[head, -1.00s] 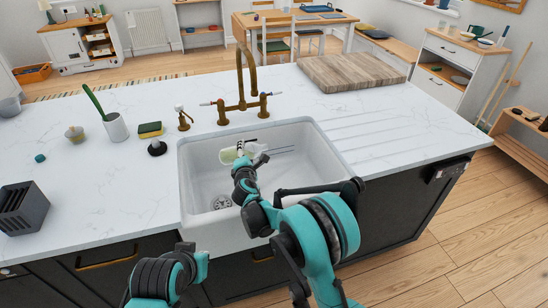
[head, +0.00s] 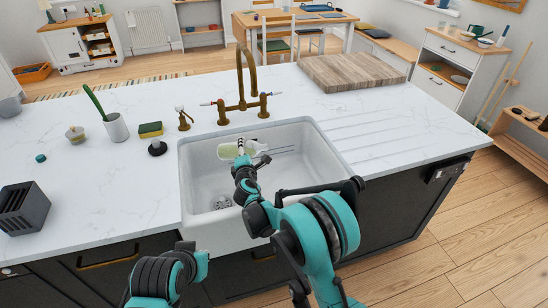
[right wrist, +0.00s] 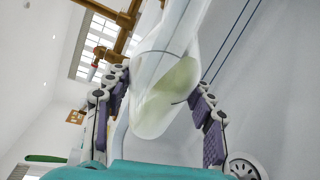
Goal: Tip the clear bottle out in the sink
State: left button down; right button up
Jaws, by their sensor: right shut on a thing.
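The clear bottle (head: 228,151) holds some pale green liquid and lies nearly sideways over the back part of the white sink (head: 310,165). My right gripper (head: 242,148) is shut around its middle. In the right wrist view the bottle (right wrist: 172,88) sits between the two fingers of my right gripper (right wrist: 158,118), with the pale green liquid inside it. I cannot make out any stream leaving the bottle. My left arm shows at the lower left, but its gripper is not in view.
A brass tap (head: 240,85) stands behind the sink. A sponge (head: 150,129), a cup with a green brush (head: 115,127) and a dark rack (head: 22,208) are on the left counter. A wooden board (head: 350,71) lies at the back right. The ridged drainer to the right is clear.

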aim_at(248, 142)
jog(key=shift+s+d+r+m+b, duration=0.1)
jog(key=shift+d+r+m+b, duration=0.3)
jog(key=shift+r+m, duration=0.3)
dwell(0.4)
jog(key=shift+d+r+m+t+y+b, duration=0.2)
jog(key=shift+r+m+t, duration=0.25)
jog(key=shift+r+m, duration=0.25)
jog(key=shift+d+r+m+t+y+b, duration=0.1)
jog(key=shift+r+m+t+y+b, duration=0.1)
jog(key=shift+r+m+t, duration=0.45)
dwell(1.6)
jog(key=shift+s+d+r+m+b, duration=0.1)
jog(key=shift+d+r+m+b, duration=0.1)
jog(key=shift+r+m, duration=0.3)
jog(key=shift+d+r+m+b, duration=0.1)
jog(key=shift+r+m+b, duration=0.05)
jog(key=shift+m, duration=0.5)
dwell(0.6)
jog(key=shift+a, duration=0.1)
